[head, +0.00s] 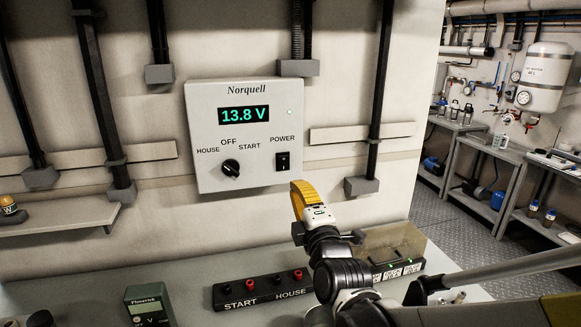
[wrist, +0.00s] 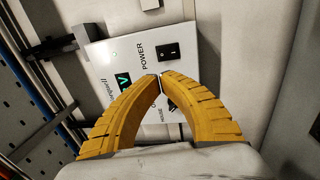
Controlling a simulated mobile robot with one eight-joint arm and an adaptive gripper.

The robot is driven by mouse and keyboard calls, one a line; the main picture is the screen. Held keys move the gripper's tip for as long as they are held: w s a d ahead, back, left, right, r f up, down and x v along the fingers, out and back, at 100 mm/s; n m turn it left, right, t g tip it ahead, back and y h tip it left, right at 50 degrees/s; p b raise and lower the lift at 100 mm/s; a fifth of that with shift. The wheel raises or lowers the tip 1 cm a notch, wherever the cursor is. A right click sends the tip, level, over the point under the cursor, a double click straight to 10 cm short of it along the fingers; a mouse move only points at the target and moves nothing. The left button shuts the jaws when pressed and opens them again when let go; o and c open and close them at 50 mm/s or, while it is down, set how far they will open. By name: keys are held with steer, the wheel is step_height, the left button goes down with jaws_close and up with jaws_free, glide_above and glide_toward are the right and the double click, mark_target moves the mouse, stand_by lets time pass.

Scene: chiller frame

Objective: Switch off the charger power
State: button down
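The Norquell charger (head: 205,105) is a pale grey box on the wall. Its display (head: 243,115) reads 13.8 V and a small light (head: 290,112) glows. The black POWER rocker switch (head: 283,161) is at its lower right; it also shows in the wrist view (wrist: 168,53), just beyond the fingertips. A black rotary knob (head: 231,168) marked HOUSE, OFF and START sits to its left. My gripper (head: 297,184) has yellow fingers, below and right of the switch in the head view. In the wrist view the fingertips (wrist: 159,77) meet with nothing between them, and the fingers partly hide the panel.
A bench below holds a black terminal strip (head: 262,291) labelled START and HOUSE, a dark green Flmserick meter (head: 149,305) and a translucent-covered box (head: 392,244). Conduits (head: 374,90) run down the wall beside the charger. The space before the panel is clear except for my arm.

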mark_target(282, 157)
steer(key=b+x, duration=0.4)
steer(key=x, duration=0.9)
steer(key=shift+f, duration=0.1)
steer(key=shift+w, duration=0.4)
steer(key=shift+w+a+r+p, duration=0.15)
steer(key=shift+w+r+p, duration=0.2)
steer(key=shift+r+p, duration=0.1)
steer(key=shift+f, duration=0.1)
